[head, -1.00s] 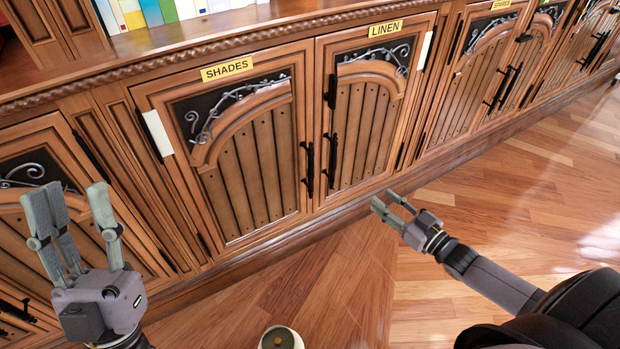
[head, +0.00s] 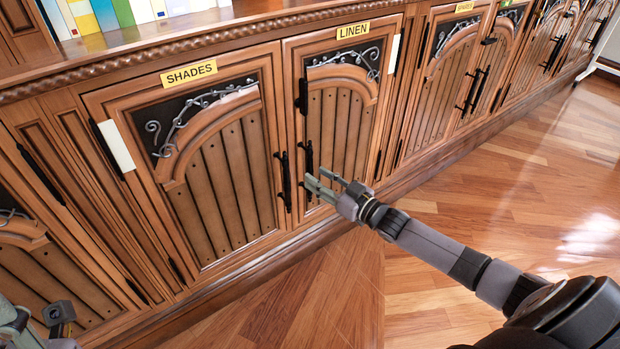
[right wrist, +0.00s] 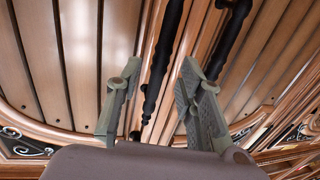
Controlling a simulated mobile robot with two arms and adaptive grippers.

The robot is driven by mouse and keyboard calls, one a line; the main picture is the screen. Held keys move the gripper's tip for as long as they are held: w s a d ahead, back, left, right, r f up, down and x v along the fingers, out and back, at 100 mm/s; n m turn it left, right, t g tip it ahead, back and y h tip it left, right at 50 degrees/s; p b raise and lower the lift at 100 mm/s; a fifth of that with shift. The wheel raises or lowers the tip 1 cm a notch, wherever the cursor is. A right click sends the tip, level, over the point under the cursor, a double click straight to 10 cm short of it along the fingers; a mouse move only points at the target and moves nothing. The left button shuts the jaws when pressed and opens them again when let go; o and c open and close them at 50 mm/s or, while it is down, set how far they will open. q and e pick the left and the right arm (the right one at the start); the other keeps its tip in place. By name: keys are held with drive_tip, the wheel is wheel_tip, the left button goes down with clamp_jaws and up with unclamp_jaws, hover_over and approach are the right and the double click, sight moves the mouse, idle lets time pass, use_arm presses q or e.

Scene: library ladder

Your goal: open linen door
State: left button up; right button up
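The linen door (head: 343,120) is shut, under a yellow LINEN label (head: 353,30). Its dark upright handle (head: 309,162) is on the door's left side. My right gripper (head: 322,182) is open at the lower part of that handle. In the right wrist view a dark handle (right wrist: 164,55) shows in the gap between the spread fingers (right wrist: 155,80); I cannot tell whether the fingertips reach around it. No grip on it shows. My left gripper (head: 40,325) is cut off at the bottom left corner, so its opening cannot be judged.
The shades door (head: 215,160) is shut beside the linen door, its handle (head: 285,180) close to the linen handle. A second handle (right wrist: 235,35) also shows in the right wrist view. More shut cabinets run to the right. The wood floor (head: 480,200) in front is clear.

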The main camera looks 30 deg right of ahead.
sight(310, 172)
drive_tip(key=shift+b+x, duration=0.5)
drive_tip(key=shift+x, duration=1.45)
drive_tip(key=shift+c, duration=0.2)
clamp_jaws()
